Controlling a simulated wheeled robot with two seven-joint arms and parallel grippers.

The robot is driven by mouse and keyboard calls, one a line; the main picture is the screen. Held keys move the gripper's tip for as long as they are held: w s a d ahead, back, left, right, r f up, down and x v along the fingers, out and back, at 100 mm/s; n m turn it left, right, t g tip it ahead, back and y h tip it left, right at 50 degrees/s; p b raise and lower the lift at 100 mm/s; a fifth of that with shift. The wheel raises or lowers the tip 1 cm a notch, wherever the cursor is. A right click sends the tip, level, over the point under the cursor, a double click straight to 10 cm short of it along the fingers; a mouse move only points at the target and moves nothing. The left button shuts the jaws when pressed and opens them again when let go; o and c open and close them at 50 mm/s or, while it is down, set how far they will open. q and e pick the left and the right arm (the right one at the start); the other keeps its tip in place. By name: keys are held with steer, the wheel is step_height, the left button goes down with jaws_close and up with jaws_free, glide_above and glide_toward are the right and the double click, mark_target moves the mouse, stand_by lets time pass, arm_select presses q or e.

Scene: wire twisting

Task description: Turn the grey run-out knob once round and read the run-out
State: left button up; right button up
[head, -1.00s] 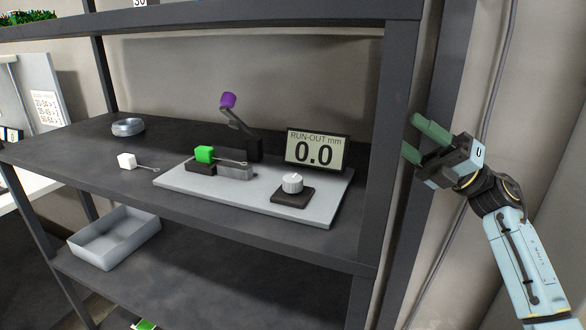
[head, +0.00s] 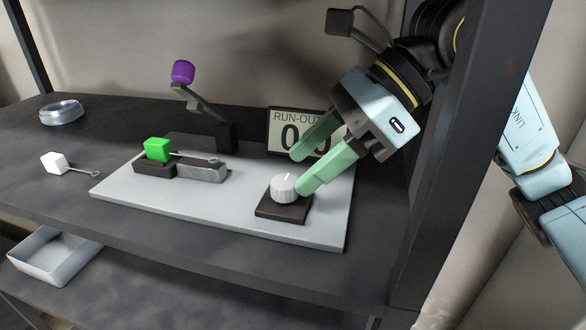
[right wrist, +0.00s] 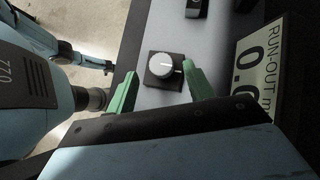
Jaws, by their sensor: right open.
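The grey run-out knob (head: 284,188) sits on a dark square base (head: 284,209) at the right of the light plate (head: 220,215). My right gripper (head: 299,172) is open, its green fingers pointing down just above and beside the knob. In the right wrist view the knob (right wrist: 162,65) shows between the two fingers (right wrist: 157,92), with its pointer line to the right. The run-out display (head: 279,117) stands behind, partly hidden by my gripper; it also shows in the right wrist view (right wrist: 262,65). A green block with a wire (head: 158,149) rests in the fixture. My left gripper is not seen.
A purple-tipped lever (head: 183,72) stands behind the fixture. A grey tray (head: 50,268) is lower left. A shelf post (head: 462,150) is close to my right arm.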

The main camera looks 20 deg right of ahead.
mark_target(284, 180)
steer(key=x, duration=0.2)
steer(key=shift+w+a+f, duration=0.15)
steer(key=shift+a+f, duration=0.1)
steer(key=shift+f, duration=0.05)
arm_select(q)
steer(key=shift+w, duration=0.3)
arm_select(e)
steer(key=shift+a+f, duration=0.1)
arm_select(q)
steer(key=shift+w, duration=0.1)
arm_select(e)
steer(key=shift+c, duration=0.4)
steer(key=c, duration=0.9)
steer(key=shift+w+n+g, duration=0.1)
steer(key=shift+n+g, duration=0.2)
steer(key=shift+n, duration=0.1)
